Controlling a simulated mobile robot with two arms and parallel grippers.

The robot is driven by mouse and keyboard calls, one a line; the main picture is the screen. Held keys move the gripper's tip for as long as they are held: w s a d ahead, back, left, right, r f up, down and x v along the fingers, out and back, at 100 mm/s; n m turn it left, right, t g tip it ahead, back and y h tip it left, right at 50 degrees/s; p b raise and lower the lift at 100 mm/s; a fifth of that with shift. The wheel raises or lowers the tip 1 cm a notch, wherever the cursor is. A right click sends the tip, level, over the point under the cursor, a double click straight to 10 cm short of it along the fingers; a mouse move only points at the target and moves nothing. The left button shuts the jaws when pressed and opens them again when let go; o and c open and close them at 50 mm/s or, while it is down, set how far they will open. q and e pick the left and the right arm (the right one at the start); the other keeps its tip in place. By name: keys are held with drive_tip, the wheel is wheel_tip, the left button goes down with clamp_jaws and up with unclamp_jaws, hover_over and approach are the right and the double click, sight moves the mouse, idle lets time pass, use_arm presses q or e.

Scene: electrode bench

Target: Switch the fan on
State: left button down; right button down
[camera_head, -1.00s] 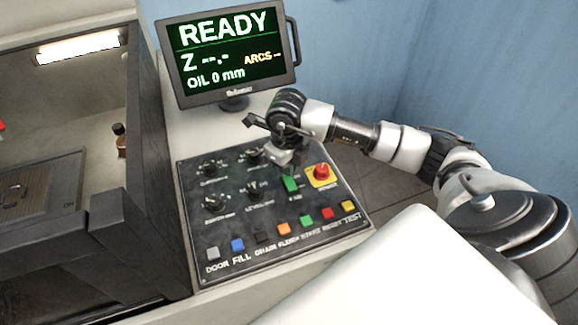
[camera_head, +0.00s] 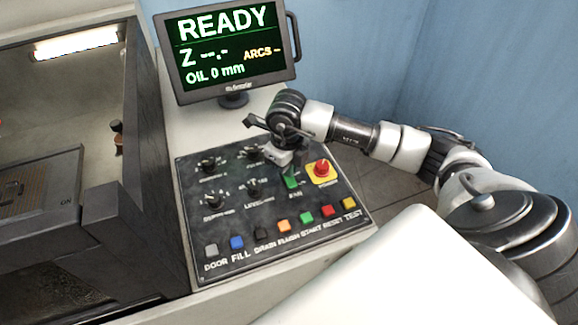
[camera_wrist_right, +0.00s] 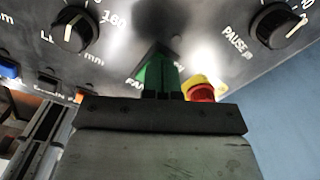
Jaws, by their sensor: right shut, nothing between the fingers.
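The fan switch is a green rocker (camera_head: 291,181) labelled FAN on the dark control panel (camera_head: 222,262). My right gripper (camera_head: 284,166) is shut and empty, right at the far side of the green switch, over the panel. In the right wrist view the green switch (camera_wrist_right: 158,74) stands just past the gripper's end (camera_wrist_right: 165,98), which hides its lower part. I cannot tell whether the fingertips touch it. My left gripper is not in view.
A red knob on a yellow base (camera_head: 321,170) sits close right of the switch. Dark dials (camera_head: 212,201) are to the left, and a row of coloured buttons (camera_head: 284,226) lies nearer. A monitor (camera_head: 228,52) reading READY stands behind. An open machine cabinet is at left.

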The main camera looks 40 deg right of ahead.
drive_tip(key=shift+f, duration=0.35)
drive_tip(key=shift+r+p, duration=0.35)
drive_tip(key=shift+r, duration=0.45)
drive_tip(key=shift+r+p, duration=1.6)
drive_tip(key=shift+r, duration=1.15)
